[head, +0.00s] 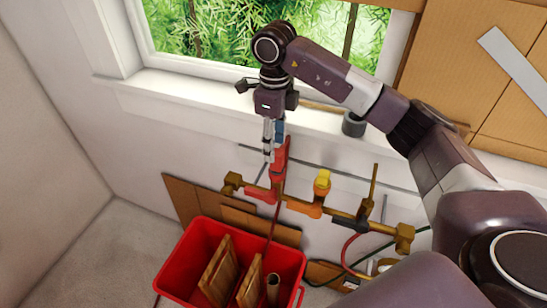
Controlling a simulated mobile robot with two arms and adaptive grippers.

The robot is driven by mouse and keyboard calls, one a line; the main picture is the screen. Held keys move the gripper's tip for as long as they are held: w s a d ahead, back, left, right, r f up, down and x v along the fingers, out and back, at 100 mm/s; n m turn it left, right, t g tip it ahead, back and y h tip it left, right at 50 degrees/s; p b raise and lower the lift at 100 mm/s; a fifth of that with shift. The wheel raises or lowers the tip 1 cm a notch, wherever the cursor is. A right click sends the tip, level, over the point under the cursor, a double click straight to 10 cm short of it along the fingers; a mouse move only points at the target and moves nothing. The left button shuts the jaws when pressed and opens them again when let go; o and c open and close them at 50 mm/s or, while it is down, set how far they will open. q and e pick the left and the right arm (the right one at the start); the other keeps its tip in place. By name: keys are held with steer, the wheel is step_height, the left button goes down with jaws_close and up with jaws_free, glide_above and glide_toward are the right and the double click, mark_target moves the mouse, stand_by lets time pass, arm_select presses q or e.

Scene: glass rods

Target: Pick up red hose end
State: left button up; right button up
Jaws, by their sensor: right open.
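My right gripper (273,152) points down in front of the wall below the window, and its jaws are open. A red upright piece (281,158) is right at its fingertips, partly overlapped by them; whether they touch cannot be told. A thin dark red line (275,222) runs down from it toward the red bin. It may be the red hose and its end, but this is too small to be sure. Another red hose (346,248) curves below the pipe at the right. My left gripper is out of view.
A brass pipe (335,216) with red (260,195), yellow-orange (322,183) and black (350,220) valve parts runs along the wall. A red bin (175,272) with wooden boards stands below. A grey-black roll (353,124) sits on the window sill (180,92).

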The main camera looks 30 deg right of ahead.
mark_target(277, 152)
steer(key=shift+s+d+f+p, duration=0.2)
steer(key=shift+f+p, duration=0.4)
steer(key=shift+s+d+f+p, duration=0.15)
steer(key=shift+f+p, duration=0.45)
steer(key=shift+w+f+p, duration=0.15)
steer(key=shift+f+p, duration=0.1)
steer(key=shift+f, duration=0.4)
steer(key=shift+w+f+p, duration=0.15)
steer(key=shift+f+p, duration=0.05)
steer(key=shift+f, duration=0.85)
steer(key=c, duration=0.8)
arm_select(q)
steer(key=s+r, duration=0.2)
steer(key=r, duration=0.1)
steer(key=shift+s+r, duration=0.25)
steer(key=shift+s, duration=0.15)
arm_select(e)
steer(key=shift+r, duration=0.1)
jaws_close()
